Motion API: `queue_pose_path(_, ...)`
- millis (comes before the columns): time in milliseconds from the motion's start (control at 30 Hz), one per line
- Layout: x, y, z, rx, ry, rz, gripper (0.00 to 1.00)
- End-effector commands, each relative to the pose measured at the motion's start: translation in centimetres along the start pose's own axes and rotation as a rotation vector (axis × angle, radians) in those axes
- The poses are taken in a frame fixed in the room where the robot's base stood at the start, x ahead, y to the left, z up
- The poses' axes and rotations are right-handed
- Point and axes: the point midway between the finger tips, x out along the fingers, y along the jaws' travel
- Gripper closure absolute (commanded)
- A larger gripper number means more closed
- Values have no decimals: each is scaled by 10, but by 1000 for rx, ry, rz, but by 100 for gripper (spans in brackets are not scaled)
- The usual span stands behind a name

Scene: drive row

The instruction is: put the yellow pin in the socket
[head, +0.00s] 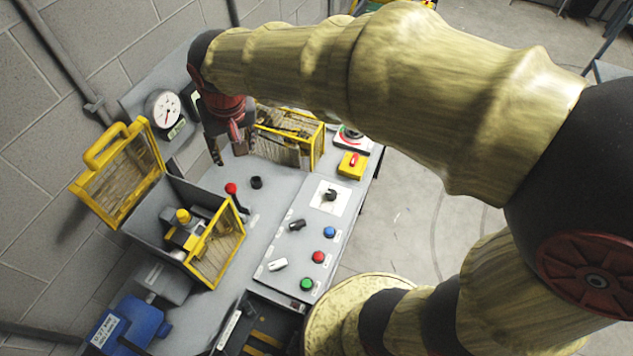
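A short yellow cylinder (183,216), which looks like the yellow pin, stands upright on a grey and yellow fixture inside the open-topped guard box (154,204) on the left of the bench. A small black round part (256,182) stands on the bench to the right of the box; I cannot tell if it is the socket. My gripper (229,157) points down above the back of the bench, beyond the box and apart from the cylinder. Its dark fingers look spread, with nothing seen between them. My wrist and forearm hide part of the bench's back.
A yellow-framed lid (120,175) stands raised at the box's left. A red-knobbed lever (233,192) rises beside the box. Another yellow-framed guard (289,137) is near my gripper. A control panel (300,257) carries knobs and buttons. A gauge (163,108) and wall bound the back left.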

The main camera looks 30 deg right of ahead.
Motion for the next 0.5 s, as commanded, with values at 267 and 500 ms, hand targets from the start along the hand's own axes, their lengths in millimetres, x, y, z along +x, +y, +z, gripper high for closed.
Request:
queue_pose_path(267, -56, 60, 66, -28, 79, 1, 57)
queue_pose_path(500, -79, 95, 127, -57, 139, 13, 57)
